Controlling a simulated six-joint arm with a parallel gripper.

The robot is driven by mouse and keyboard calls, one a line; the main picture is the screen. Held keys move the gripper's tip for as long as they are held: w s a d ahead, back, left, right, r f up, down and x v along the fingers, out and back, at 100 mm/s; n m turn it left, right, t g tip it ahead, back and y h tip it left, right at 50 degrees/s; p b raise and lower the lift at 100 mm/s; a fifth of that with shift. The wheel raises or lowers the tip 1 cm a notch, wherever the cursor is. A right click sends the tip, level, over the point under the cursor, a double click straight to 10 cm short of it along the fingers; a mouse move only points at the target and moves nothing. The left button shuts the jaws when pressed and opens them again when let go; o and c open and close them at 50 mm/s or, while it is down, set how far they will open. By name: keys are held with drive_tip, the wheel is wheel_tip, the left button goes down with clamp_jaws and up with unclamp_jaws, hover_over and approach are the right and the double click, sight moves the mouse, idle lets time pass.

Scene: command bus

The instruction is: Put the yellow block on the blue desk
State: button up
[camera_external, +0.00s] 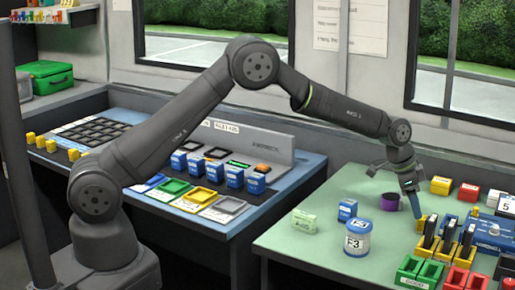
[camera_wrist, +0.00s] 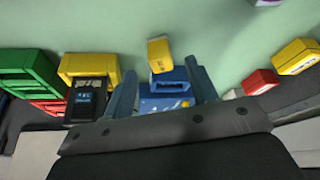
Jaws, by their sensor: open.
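A small yellow block (camera_wrist: 159,54) lies on the green table in the wrist view, between and just beyond my fingertips. In the external view a bit of yellow (camera_external: 420,225) beside my fingers seems to be this block, mostly hidden. My gripper (camera_external: 413,210) points down over the right table; its blue fingers (camera_wrist: 160,76) are apart with nothing held. The blue desk (camera_external: 292,186) stands left of the green table, behind my arm. Several small yellow blocks (camera_external: 51,146) stand along its left end. Another yellow block (camera_external: 440,185) stands at the back of the green table.
A blue device (camera_external: 488,238), black items in yellow holders (camera_external: 447,249), green trays (camera_external: 412,268) and a red block (camera_external: 468,191) crowd my gripper. An F3 canister (camera_external: 356,241), a small blue box (camera_external: 347,209) and a purple ring (camera_external: 390,201) stand left.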

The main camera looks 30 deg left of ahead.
drive_tip(key=shift+x, duration=2.65)
drive_tip(key=c, duration=1.1)
wheel_tip(320, 180, up, 10)
clamp_jaws()
drive_tip(key=shift+w, duration=0.1)
drive_tip(key=w+a+r+n+t+y, duration=0.1)
drive_tip(key=w+a+n, duration=0.25)
drive_tip(key=a, duration=1.15)
drive_tip(key=w+a+r+n+t, duration=0.15)
drive_tip(key=w+a, duration=0.25)
drive_tip(key=a, duration=1.1)
drive_tip(key=s+a+n, duration=0.2)
drive_tip(key=s+a, duration=0.2)
drive_tip(key=a, duration=0.8)
drive_tip(key=s+a+n+y, duration=0.1)
drive_tip(key=s+a+n, duration=0.2)
drive_tip(key=a, duration=1)
drive_tip(key=shift+s+r+y, duration=0.3)
drive_tip(key=shift+s, duration=0.2)
